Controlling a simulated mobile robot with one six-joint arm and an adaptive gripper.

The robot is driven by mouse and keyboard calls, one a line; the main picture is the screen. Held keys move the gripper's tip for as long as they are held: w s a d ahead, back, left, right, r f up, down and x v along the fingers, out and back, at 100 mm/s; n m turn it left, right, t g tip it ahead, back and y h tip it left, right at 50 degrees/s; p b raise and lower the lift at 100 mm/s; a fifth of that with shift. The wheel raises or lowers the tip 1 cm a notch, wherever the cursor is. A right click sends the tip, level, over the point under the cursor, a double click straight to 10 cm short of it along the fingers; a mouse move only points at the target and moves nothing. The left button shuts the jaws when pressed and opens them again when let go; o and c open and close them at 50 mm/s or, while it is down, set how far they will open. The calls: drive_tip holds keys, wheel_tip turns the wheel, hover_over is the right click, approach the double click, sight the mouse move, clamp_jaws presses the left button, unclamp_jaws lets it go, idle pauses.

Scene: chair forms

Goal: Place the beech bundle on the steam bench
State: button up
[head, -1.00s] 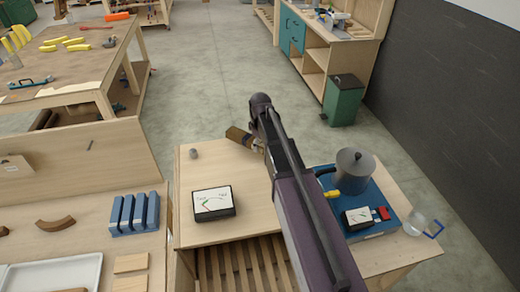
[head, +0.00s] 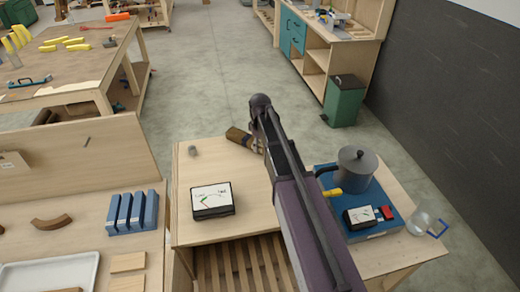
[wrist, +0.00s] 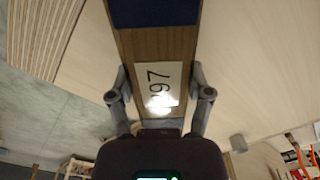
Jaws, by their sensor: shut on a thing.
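The beech bundle is a brown wooden block with a blue band (wrist: 155,12) and a white label reading "97"; its end also shows in the head view (head: 238,137). My gripper (wrist: 160,92) is shut on it, with one finger on each side. In the head view my arm hides part of the bundle and the fingers. The bundle is at the far edge of the pale wooden steam bench (head: 235,220). I cannot tell whether it touches the top.
On the bench are a dial meter (head: 212,200), a small grey cylinder (head: 192,151), and a blue unit (head: 375,226) with a grey kettle (head: 354,170). A glass jug (head: 421,219) stands at the right. Blue blocks (head: 132,212) are left. The bench's left part is mostly clear.

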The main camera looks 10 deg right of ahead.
sight(260, 143)
drive_tip(key=shift+f, duration=0.4)
drive_tip(key=o, duration=1.3)
drive_tip(key=shift+o, duration=0.2)
drive_tip(key=shift+r, duration=0.2)
wheel_tip(260, 143, up, 12)
drive_tip(key=p, duration=1.2)
drive_tip(key=s+m, duration=0.9)
drive_tip(key=s, duration=1.2)
